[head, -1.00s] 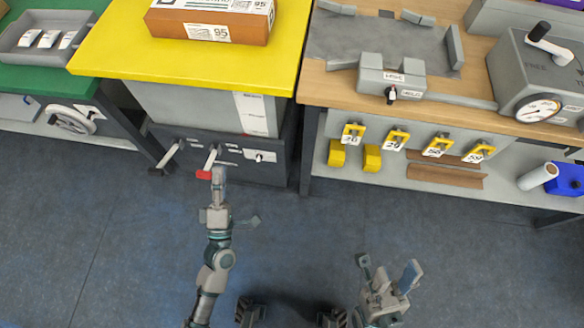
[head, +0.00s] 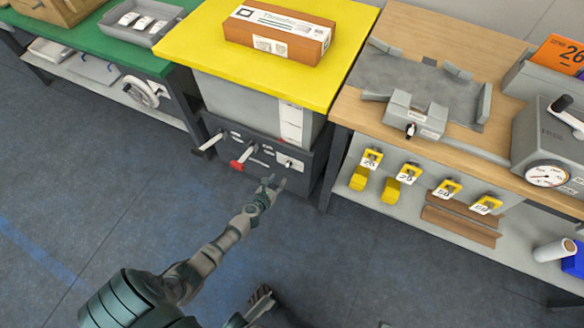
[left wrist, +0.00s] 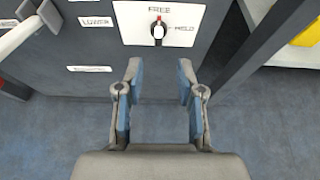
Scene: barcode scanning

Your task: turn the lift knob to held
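The lift knob (left wrist: 158,31) is a small white and black knob with a red mark at its top, on a white plate (left wrist: 195,12). It stands upright, its red mark toward FREE at the top; HELD is to its right. In the head view the plate (head: 290,163) is on the dark front panel under the yellow table. My left gripper (head: 274,183) is open and empty, just in front of and below the plate. In the left wrist view its two fingers (left wrist: 158,85) are spread below the knob, not touching it.
A red-ended lever (head: 238,164) and a grey lever (head: 203,150) stick out left of the plate. A table leg (head: 333,165) stands to the right. A brown box (head: 278,35) lies on the yellow top (head: 190,40). The floor in front is clear.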

